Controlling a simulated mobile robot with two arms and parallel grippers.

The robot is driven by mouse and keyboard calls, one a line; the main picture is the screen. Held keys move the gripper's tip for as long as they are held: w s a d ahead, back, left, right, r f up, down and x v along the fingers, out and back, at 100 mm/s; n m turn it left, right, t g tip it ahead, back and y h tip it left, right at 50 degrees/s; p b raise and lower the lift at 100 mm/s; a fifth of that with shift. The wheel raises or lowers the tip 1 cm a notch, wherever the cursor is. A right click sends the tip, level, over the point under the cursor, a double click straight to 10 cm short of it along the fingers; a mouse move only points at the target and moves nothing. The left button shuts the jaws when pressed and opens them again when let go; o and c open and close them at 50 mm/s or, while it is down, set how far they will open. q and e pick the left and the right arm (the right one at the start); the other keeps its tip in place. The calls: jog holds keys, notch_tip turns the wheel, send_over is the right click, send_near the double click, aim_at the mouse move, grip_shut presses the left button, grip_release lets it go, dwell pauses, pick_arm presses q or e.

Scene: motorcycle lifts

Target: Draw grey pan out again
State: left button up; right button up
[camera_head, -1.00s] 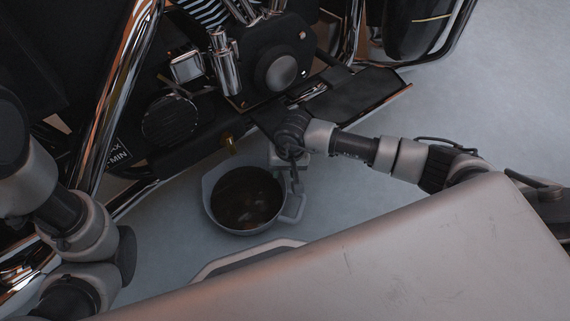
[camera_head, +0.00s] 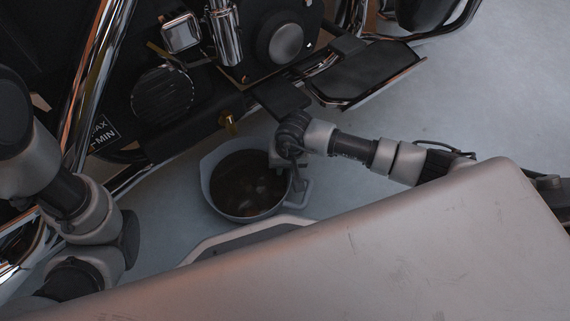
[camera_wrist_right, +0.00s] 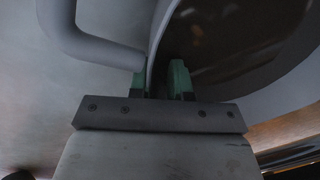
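The grey pan (camera_head: 206,181) stands on the floor beside the motorcycle, with dark liquid inside and a loop handle (camera_head: 300,195) on its right. My right gripper (camera_head: 285,158) is at the pan's upper right rim; its fingertips are hidden in the head view. In the right wrist view, the green fingertips of my right gripper (camera_wrist_right: 161,82) stand on either side of the pan's wall (camera_wrist_right: 158,45), with a dark gap beside the right finger, so it looks open around the wall. The handle (camera_wrist_right: 85,45) is left of the fingers. My left gripper is not visible.
The motorcycle (camera_head: 165,95) fills the upper left, with a brass drain fitting (camera_head: 228,122) just above the pan. A black footboard (camera_head: 365,72) hangs above my right forearm. A chrome tube (camera_head: 100,85) runs down the left. Floor (camera_head: 470,110) at the right is clear.

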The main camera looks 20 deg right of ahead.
grip_shut()
jog(key=shift+d, duration=0.1)
dwell(1.0)
